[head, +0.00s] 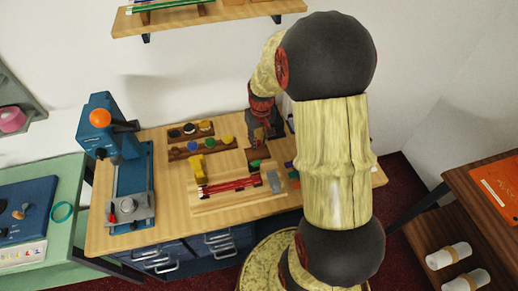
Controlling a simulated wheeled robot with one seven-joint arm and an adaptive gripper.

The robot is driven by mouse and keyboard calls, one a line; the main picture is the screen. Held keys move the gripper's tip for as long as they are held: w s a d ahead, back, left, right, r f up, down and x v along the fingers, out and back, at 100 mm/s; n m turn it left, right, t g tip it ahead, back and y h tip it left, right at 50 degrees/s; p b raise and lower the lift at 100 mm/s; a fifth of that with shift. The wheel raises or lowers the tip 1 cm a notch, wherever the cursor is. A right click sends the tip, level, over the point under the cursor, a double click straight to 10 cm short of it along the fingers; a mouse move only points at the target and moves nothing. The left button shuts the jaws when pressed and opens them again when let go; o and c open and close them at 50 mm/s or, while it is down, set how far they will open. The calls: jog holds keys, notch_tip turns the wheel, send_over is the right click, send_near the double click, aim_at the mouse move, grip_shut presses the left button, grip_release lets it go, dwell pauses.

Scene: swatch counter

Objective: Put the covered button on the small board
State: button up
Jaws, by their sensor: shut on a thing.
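My gripper (262,140) points down over the right part of the wooden counter. Its fingertips are small and dark here, and what they hold cannot be made out. A small dark brown board (260,153) lies just below the fingers, partly hidden by them. A green round piece (255,163) shows at the front of this board, at or close under the fingertips; I cannot tell whether it is touched. Several round buttons sit on two dark brown strips, the back strip (176,138) and the front strip (182,154), left of my gripper. Which button is the covered one is unclear.
A pale wooden jig (235,200) with red rods and a yellow block lies in front. A blue press (130,170) with an orange knob stands at the left. My arm hides the counter's right part. A wall shelf (190,22) hangs above.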

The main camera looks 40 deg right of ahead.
aim_at(258, 146)
notch_tip(258, 146, down, 5)
jog(key=shift+r+b, duration=0.1)
jog(key=shift+b, duration=0.5)
jog(key=o, duration=0.8)
jog(key=shift+c, duration=0.2)
